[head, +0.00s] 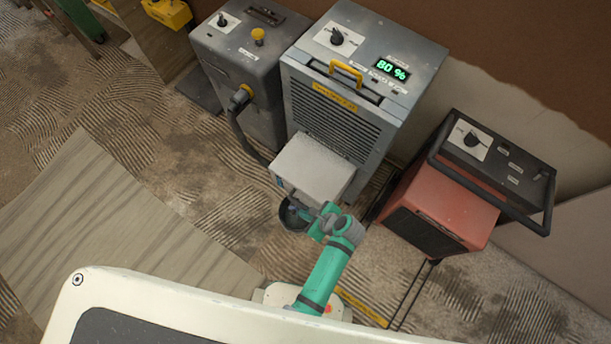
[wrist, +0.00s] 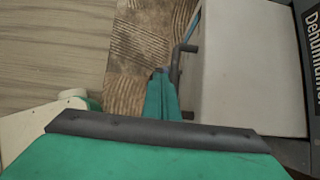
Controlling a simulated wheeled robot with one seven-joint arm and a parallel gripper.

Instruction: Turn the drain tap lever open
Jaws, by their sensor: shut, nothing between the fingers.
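The grey dehumidifier (head: 335,110) stands against the wall, with a pale box-shaped tank (head: 312,168) sticking out low at its front. The tank (wrist: 250,70) fills the right of the wrist view. I cannot tell which part is the drain tap lever. My gripper (wrist: 160,78) is shut and empty, its tips just left of the dark bar; contact is unclear. In the head view my green arm hides most of this spot.
A dark round container (head: 291,216) sits on the floor below the tank. A grey machine with a hose (head: 245,75) stands left, and a red heater-like unit (head: 440,205) with a black frame stands right. The plank board (head: 110,225) at left is clear.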

